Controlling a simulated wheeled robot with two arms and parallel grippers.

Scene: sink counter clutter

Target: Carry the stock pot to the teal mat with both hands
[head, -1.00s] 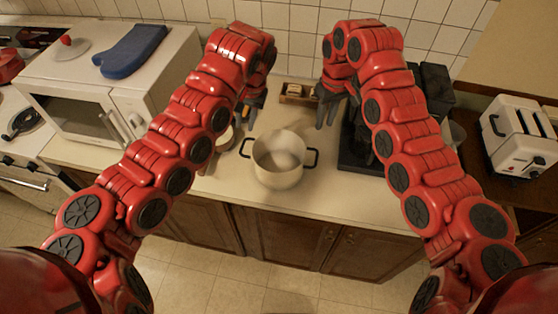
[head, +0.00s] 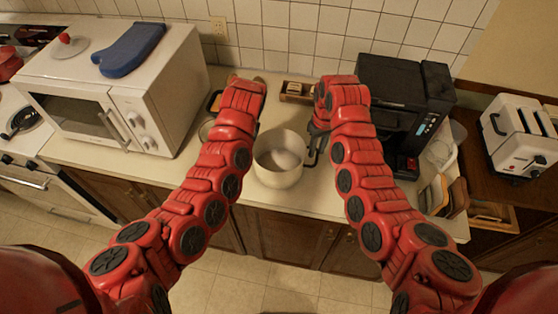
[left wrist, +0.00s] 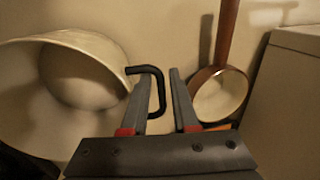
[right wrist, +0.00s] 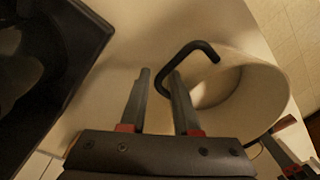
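The cream stock pot (head: 278,182) stands upright on the counter between my arms, with a black loop handle on each side. In the left wrist view the pot (left wrist: 30,100) is at left, and its handle (left wrist: 157,80) lies between the parted fingers of my left gripper (left wrist: 158,95). The left gripper is hidden behind my forearm in the head view. My right gripper (head: 314,138) is at the pot's right side. In the right wrist view its fingers (right wrist: 160,95) are apart, with the other handle (right wrist: 190,48) reaching between them beside one finger. I cannot see a teal mat.
A black coffee machine (head: 395,100) stands right of the pot, and a white microwave (head: 150,100) stands left. A small brown-rimmed saucepan (left wrist: 222,90) is close beside my left gripper. A small wooden tray (head: 297,90) lies behind. The counter's front edge is near the pot.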

